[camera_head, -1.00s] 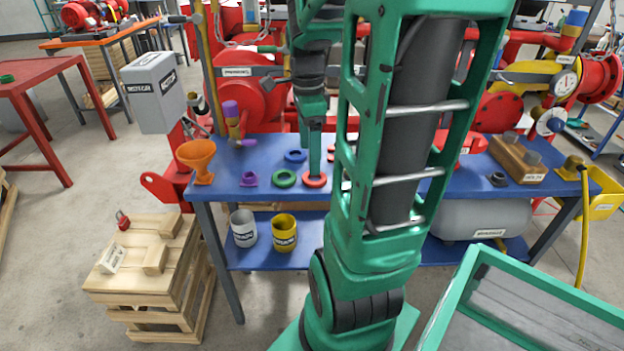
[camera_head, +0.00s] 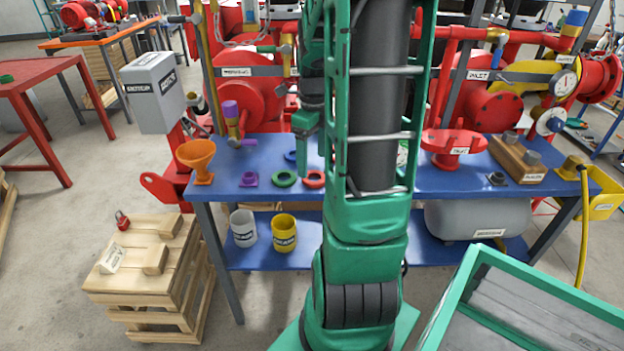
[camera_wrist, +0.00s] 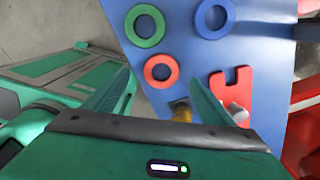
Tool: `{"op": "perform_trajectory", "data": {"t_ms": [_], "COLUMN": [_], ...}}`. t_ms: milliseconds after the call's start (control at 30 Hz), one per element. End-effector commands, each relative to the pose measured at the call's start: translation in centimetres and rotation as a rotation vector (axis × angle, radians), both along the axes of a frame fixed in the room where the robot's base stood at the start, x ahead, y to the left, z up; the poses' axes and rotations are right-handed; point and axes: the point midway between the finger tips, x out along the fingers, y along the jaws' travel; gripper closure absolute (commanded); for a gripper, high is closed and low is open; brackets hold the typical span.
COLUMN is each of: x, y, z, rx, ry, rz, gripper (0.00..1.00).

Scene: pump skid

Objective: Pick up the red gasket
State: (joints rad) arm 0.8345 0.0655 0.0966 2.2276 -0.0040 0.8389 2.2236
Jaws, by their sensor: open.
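The red gasket (camera_head: 314,180) is a flat ring lying on the blue tabletop, right of the green ring (camera_head: 284,178); my arm partly covers its right edge. In the wrist view the red gasket (camera_wrist: 149,77) lies between my finger lines, with clear table around it. My gripper (camera_wrist: 160,78) is open and empty, with one finger on each side of the ring in that view. In the head view my gripper (camera_head: 304,165) hangs above the table, behind and slightly left of the red gasket. It appears apart from the ring; the exact height is hard to tell.
A blue ring (camera_wrist: 213,32) and a slotted red plate (camera_wrist: 240,84) lie near the gasket. Red pump piping (camera_head: 488,115) rises behind the table (camera_head: 440,187).

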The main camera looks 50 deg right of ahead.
Motion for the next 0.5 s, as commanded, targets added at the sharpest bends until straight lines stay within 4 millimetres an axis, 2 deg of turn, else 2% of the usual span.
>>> {"op": "perform_trajectory", "data": {"t_ms": [300, 500], "x": [-0.3, -0.3], "y": [-0.4, -0.4], "z": [-3.9, -5.2], "rx": [0.002, 0.001], "ry": [0.003, 0.002], "rz": [-0.001, 0.000], "gripper": [0.23, 0.23]}}
